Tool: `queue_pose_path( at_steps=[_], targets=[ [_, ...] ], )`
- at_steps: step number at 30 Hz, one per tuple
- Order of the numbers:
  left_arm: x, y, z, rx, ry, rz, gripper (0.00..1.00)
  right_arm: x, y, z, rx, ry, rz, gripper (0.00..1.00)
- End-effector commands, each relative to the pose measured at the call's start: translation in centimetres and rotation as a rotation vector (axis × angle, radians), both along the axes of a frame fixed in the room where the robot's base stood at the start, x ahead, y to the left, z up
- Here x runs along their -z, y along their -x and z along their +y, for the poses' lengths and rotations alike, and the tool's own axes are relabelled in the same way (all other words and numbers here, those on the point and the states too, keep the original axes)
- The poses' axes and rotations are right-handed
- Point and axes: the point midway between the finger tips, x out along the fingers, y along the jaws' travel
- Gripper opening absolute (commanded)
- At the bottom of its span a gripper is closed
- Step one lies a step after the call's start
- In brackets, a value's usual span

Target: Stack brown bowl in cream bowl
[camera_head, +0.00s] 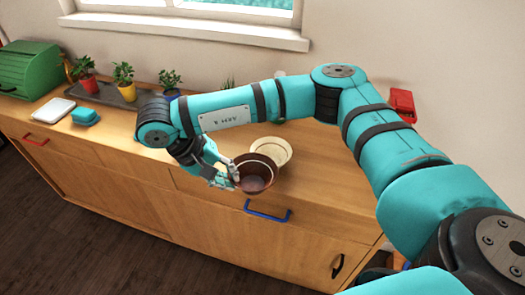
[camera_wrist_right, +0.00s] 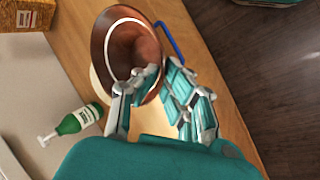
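The brown bowl (camera_wrist_right: 128,42) fills the upper middle there. The cream bowl (camera_head: 279,145) stands on the counter just behind the brown bowl, which partly covers it. In the wrist view only a pale strip of the cream bowl (camera_wrist_right: 98,88) shows. My left gripper is out of view.
A blue drawer handle (camera_head: 267,214) is below the counter edge. Potted plants on a dark tray (camera_head: 107,93), a green bread box (camera_head: 30,70) and a teal item (camera_head: 85,116) stand at left. A green bottle (camera_wrist_right: 78,120) shows in the wrist view.

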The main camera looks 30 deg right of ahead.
Motion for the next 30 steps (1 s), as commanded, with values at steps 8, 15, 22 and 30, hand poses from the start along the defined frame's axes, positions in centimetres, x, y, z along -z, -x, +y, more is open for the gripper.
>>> queue_pose_path(
  at_steps=[8,15,22,30],
  targets=[
    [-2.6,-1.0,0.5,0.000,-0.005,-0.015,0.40,0.3,-4.6,-6.3,0.007,0.003,0.000,0.00],
    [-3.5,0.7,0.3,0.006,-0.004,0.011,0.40,1.0,-7.5,-9.8,0.001,0.001,0.000,0.00],
    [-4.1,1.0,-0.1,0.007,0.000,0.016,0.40,1.9,-7.9,-10.4,-0.002,0.000,0.003,0.00],
    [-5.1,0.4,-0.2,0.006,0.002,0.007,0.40,4.7,-7.9,-10.4,-0.001,0.000,0.000,0.00]
  ],
)
